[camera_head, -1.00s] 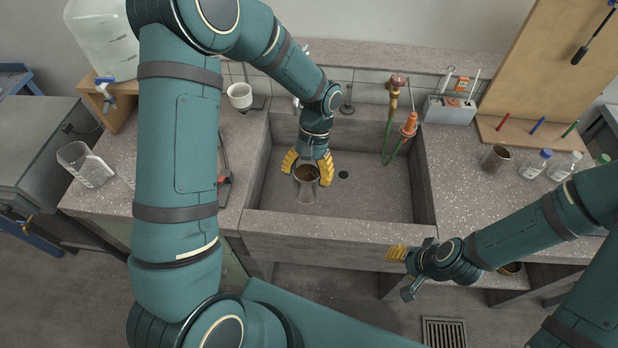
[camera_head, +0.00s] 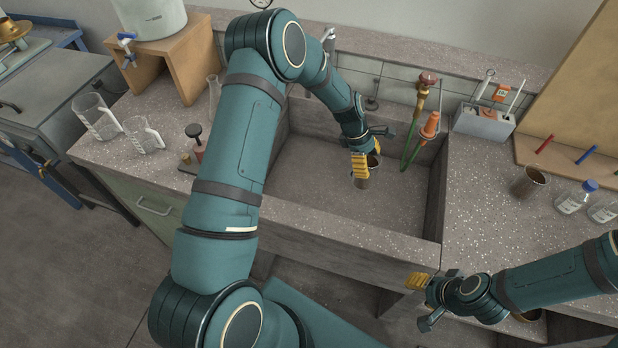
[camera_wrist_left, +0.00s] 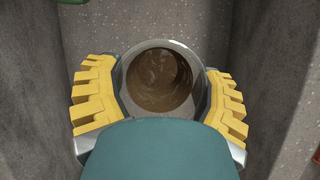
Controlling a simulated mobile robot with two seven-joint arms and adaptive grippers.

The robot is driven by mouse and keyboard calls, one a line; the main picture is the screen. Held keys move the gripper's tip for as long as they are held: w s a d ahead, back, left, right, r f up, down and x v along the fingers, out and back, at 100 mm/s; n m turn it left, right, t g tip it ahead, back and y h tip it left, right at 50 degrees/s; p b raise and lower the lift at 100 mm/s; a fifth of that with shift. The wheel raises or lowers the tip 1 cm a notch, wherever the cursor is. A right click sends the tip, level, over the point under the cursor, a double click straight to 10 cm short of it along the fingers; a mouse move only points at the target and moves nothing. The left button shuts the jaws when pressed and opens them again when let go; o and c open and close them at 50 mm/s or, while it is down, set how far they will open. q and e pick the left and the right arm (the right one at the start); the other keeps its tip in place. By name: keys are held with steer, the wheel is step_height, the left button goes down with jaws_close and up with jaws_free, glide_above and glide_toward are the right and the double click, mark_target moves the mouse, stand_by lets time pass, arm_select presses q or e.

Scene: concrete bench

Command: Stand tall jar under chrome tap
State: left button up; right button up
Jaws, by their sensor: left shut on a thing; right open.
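The tall jar (camera_head: 362,183) is a grey, see-through-looking cylinder with a brown interior. My left gripper (camera_head: 367,164) is shut around its upper part, inside the sink. In the left wrist view the jar's round mouth (camera_wrist_left: 160,78) faces the camera, with a yellow finger on each side. I cannot tell whether its base touches the sink floor. A chrome piece (camera_head: 328,42), perhaps part of the chrome tap, shows behind my left arm; that arm hides the rest. My right gripper (camera_head: 418,285) is open and empty in front of the sink.
A brownish beaker (camera_head: 528,182) and bottles (camera_head: 576,198) stand on the right counter; glass jugs (camera_head: 97,116) at left.

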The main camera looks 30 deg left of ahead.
arm_select(q)
steer(key=w+a+f+n+t+y+b, duration=0.2)
steer(key=w+a+f+n+t+b, duration=0.1)
steer(key=w+f+n, duration=0.5)
steer(key=s+a+f+n+b, duration=0.1)
steer(key=s+a+b, duration=0.1)
steer(key=a, duration=0.7)
steer(key=s+a+f+n+b, duration=0.1)
steer(key=s+a, duration=0.3)
steer(key=a, duration=0.5)
steer(key=shift+f+t+y+b, duration=0.25)
steer(key=shift+t+y+b, duration=0.05)
steer(key=shift+b, duration=0.25)
arm_select(e)
step_height(320, 180, down, 8)
steer(key=shift+w+f, duration=0.15)
arm_select(q)
steer(key=o, duration=1.2)
steer(key=shift+f, duration=0.1)
steer(key=p+v, duration=0.2)
steer(key=v, duration=0.5)
steer(key=shift+s+a+r, duration=0.15)
steer(key=shift+r, duration=0.2)
arm_select(e)
steer(key=shift+s+r, duration=0.2)
steer(key=shift+r, duration=0.8)
